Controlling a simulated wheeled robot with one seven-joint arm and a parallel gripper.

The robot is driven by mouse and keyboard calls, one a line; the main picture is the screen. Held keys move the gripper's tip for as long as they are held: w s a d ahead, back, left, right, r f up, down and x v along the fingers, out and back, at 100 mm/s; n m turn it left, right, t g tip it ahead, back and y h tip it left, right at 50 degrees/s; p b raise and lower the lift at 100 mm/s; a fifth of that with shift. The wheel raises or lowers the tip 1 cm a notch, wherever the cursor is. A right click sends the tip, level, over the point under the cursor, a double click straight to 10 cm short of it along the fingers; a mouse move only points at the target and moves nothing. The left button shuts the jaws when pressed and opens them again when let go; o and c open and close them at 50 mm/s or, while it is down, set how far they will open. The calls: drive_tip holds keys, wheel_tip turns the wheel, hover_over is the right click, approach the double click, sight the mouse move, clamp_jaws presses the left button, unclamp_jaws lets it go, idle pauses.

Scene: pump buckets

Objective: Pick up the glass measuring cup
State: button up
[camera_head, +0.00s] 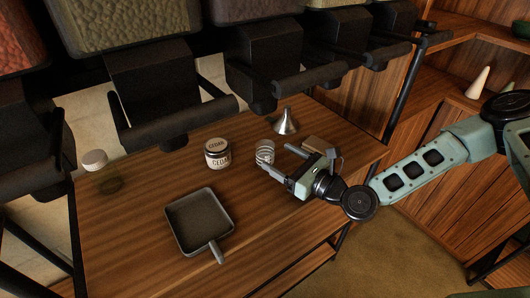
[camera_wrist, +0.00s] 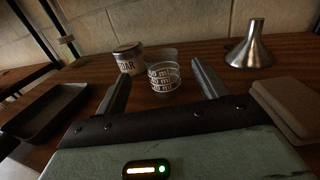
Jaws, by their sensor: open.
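The glass measuring cup (camera_head: 265,155) is small and clear with white markings. It stands upright on the wooden shelf, and in the wrist view the cup (camera_wrist: 164,78) shows ahead of and between my fingers. My gripper (camera_head: 276,158) is open, with its two fingers pointing toward the cup. In the wrist view the gripper (camera_wrist: 162,88) has one finger to each side, and nothing is held. I cannot tell whether the fingertips reach past the cup's near side.
A cedar jar (camera_head: 217,153) stands left of the cup. A metal funnel (camera_head: 285,122) stands behind it, and a brown block (camera_head: 316,144) lies beside my gripper. A square grey pan (camera_head: 199,221) is at front left. Dark dispensers (camera_head: 265,62) hang above the shelf (camera_head: 130,235).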

sight(259, 146)
drive_tip(key=shift+f+p+x, duration=0.15)
drive_tip(key=shift+p+x, duration=0.45)
drive_tip(key=shift+x, duration=1.3)
drive_tip(key=shift+f+p+x, duration=0.15)
drive_tip(key=shift+p+x, duration=0.45)
drive_tip(key=shift+x, duration=1.3)
drive_tip(key=c, duration=1.1)
